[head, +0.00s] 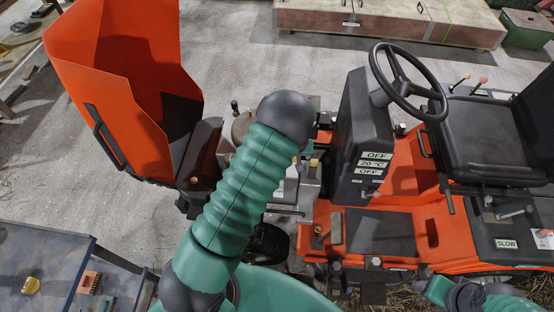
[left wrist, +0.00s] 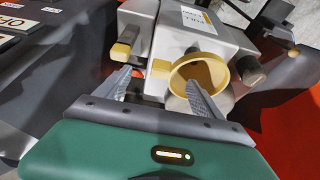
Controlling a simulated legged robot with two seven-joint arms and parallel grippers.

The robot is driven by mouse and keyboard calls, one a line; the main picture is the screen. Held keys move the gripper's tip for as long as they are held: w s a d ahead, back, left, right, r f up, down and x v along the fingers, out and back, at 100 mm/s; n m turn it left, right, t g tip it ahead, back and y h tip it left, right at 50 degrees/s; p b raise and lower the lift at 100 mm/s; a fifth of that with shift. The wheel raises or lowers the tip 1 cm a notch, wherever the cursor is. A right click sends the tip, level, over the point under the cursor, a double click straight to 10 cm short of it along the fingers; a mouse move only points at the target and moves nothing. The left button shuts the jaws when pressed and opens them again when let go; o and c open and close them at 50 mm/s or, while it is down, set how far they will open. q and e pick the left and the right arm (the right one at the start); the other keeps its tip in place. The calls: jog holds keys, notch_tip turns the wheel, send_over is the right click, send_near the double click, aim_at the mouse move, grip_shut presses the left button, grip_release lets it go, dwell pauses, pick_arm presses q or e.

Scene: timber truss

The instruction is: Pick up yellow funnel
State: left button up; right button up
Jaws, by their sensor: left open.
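The yellow funnel (left wrist: 216,67) shows in the left wrist view as a round, hollow mouth against a grey housing, with a flat yellow tab on its left. My left gripper (left wrist: 158,77) is open in the same view. Its right finger overlaps the funnel's mouth; I cannot tell whether it is inside or in front. Its left finger is left of the tab, with a gap between the fingers. In the head view, my left arm covers this spot, and I cannot make out the funnel or gripper there. My right gripper is out of view.
A grey housing (left wrist: 203,40) surrounds the funnel, with another yellow-tipped part (left wrist: 120,51) to the left. In the head view, an orange hopper (head: 125,70) stands left of my arm. A steering wheel (head: 403,85), black console (head: 360,140) and seat (head: 485,135) are to the right.

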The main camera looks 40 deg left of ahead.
pick_arm(q)
jog(key=a+f, duration=0.1)
jog(key=f, duration=0.2)
jog(key=a+f, duration=0.1)
jog(key=f, duration=0.1)
jog(key=shift+a+f+p, duration=0.1)
jog(key=shift+a+p, duration=0.2)
jog(key=shift+p, duration=0.1)
jog(key=shift+w+a+f, duration=0.15)
jog(key=shift+c, duration=1.3)
jog(key=shift+d+r, duration=0.3)
jog(key=shift+d, duration=0.3)
jog(key=shift+d+r, duration=0.3)
jog(key=shift+d, duration=0.25)
jog(key=c, duration=0.7)
jog(key=shift+d, duration=0.1)
jog(key=shift+c, duration=2.3)
jog(key=shift+s+a+f, duration=0.15)
jog(key=shift+s+a, duration=0.1)
jog(key=shift+a, duration=0.3)
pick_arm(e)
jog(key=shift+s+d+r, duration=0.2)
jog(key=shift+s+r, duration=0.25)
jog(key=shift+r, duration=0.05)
